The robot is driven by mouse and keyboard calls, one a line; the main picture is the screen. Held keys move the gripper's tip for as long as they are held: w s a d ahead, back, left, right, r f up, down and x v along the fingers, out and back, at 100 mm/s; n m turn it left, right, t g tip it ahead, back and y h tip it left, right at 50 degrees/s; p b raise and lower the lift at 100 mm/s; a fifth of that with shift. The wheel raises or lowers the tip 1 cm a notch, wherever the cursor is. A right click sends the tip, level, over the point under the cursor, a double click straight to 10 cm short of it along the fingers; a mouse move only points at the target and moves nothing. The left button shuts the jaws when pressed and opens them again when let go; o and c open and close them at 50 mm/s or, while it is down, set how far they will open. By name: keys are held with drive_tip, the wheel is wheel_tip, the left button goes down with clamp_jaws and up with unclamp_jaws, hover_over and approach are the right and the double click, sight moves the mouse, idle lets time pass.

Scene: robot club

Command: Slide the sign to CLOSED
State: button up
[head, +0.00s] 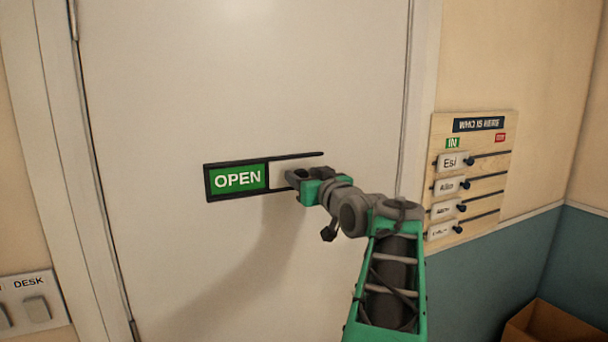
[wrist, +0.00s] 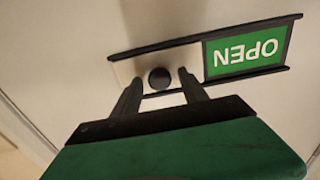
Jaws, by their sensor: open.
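The sign (head: 238,180) is on the white door in a dark rail frame (head: 311,154) and reads OPEN in white on green. In the wrist view the sign (wrist: 246,54) appears upside down. A pale slider plate with a round black knob (wrist: 159,78) fills the other part of the frame. My gripper (head: 290,177) is at the right part of the frame and hides the knob in the head view. In the wrist view my gripper (wrist: 158,79) is open, with one finger on each side of the knob. A gap shows between each finger and the knob.
A WHO IS HERE board (head: 470,178) with several name sliders hangs on the wall right of the door. A DESK switch panel (head: 36,309) is at the lower left. A cardboard box (head: 555,327) stands at the lower right. The door around the sign is bare.

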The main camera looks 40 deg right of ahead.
drive_tip(key=shift+c, duration=0.4)
clamp_jaws()
idle(0.9)
